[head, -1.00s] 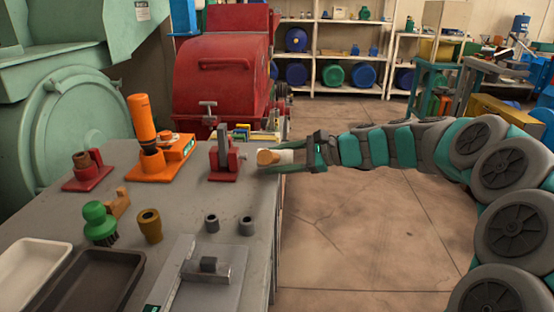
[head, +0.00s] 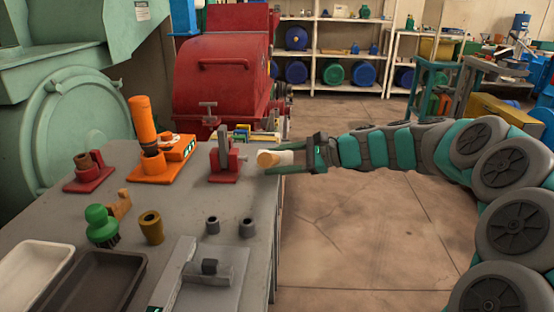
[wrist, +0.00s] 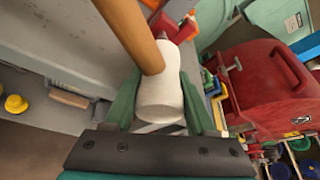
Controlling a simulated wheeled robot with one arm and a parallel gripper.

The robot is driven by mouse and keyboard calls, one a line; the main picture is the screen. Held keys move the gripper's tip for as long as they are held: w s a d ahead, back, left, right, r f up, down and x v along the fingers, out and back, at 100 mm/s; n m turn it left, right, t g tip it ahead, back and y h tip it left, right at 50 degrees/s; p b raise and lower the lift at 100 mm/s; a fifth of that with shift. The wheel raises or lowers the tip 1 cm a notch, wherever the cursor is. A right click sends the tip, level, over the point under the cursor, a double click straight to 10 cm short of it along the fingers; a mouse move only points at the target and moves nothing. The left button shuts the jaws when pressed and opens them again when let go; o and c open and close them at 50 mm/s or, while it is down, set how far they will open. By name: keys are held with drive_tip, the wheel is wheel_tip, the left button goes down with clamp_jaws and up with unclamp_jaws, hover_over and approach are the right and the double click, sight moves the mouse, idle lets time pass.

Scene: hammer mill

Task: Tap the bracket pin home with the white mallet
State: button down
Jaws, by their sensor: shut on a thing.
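The white mallet has a white head (wrist: 160,98) and a tan wooden handle (wrist: 130,30). My gripper (head: 272,158) is shut on the mallet's head, with one green finger on each side. In the head view the handle end (head: 267,159) points towards the camera. The red bracket (head: 223,172) stands upright on the grey bench near its right edge, with a grey upright plate. The mallet is just right of it, with a small gap. A small pin-like stub seems to show on the bracket's right side, too small to tell how far it sticks out.
An orange fixture (head: 165,165) and another red block with a brown cylinder (head: 88,172) stand left of the bracket. A green brush (head: 101,225), a brass bushing (head: 151,228), small grey rings and trays (head: 95,285) lie nearer. Right of the bench is open floor.

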idle(0.4)
drive_tip(key=shift+d, duration=1.3)
drive_tip(key=shift+a, duration=0.1)
drive_tip(key=a+p, duration=0.1)
drive_tip(key=a, duration=0.4)
drive_tip(key=shift+r+p, duration=0.2)
drive_tip(key=shift+p, duration=0.2)
drive_tip(key=shift+f, duration=0.15)
drive_tip(key=shift+d, duration=2)
